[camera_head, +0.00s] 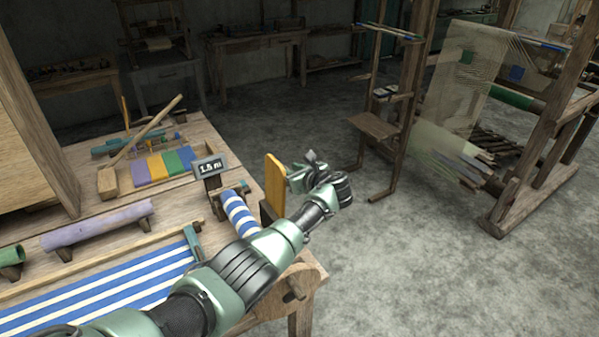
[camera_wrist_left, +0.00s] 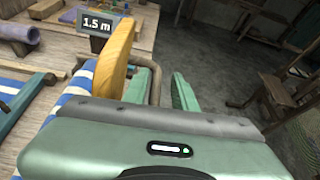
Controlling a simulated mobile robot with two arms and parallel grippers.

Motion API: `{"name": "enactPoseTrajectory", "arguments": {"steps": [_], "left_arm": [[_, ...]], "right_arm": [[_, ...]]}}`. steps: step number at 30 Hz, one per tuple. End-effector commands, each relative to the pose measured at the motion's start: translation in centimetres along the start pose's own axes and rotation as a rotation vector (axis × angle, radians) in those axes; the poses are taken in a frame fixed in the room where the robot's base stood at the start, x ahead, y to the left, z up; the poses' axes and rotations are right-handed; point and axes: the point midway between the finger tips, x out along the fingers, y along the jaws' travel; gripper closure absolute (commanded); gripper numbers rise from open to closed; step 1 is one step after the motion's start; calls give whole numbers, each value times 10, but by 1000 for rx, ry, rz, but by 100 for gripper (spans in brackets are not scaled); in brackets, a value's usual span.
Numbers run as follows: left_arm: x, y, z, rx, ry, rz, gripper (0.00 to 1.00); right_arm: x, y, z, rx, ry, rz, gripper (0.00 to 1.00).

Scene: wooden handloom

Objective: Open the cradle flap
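An upright orange-yellow wooden flap (camera_head: 274,184) stands at the right end of the cradle on the table edge. It also shows in the left wrist view (camera_wrist_left: 113,62). A blue-and-white striped cloth roll (camera_head: 240,213) lies in the cradle beside it. My left gripper (camera_head: 300,180) is just right of the flap, near its upper part. In the left wrist view its two green fingers (camera_wrist_left: 167,90) stand apart with nothing between them, and the flap is left of both fingers. I cannot tell whether the nearer finger touches the flap. My right gripper is not in view.
A small "1.5 m" sign (camera_head: 209,168) stands behind the roll. Striped cloth (camera_head: 100,290), a purple roll (camera_head: 98,223) and colored swatches (camera_head: 163,165) lie on the wooden table (camera_head: 75,160). Open floor (camera_head: 420,270) is to the right; a loom frame (camera_head: 535,170) stands beyond.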

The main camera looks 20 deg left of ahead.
Motion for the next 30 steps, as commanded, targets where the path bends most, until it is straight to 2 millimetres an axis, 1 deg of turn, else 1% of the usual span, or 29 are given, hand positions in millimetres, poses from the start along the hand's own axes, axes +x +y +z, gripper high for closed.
{"name": "enactPoseTrajectory", "arguments": {"steps": [1,2,9,12,16,27,30], "left_arm": [[-12,2,-13,3,27,3,66],[-16,1,-15,4,25,1,66],[-50,-2,-12,3,19,-5,66],[-58,-2,-10,2,18,-5,66],[-63,-3,-8,2,14,-6,66],[-62,-3,-4,2,7,-7,66],[-64,-3,2,1,6,-7,66]], "right_arm": [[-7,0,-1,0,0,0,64],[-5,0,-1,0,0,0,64],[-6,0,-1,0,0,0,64],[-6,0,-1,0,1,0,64],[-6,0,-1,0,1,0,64],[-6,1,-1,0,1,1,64],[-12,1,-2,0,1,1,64]]}}
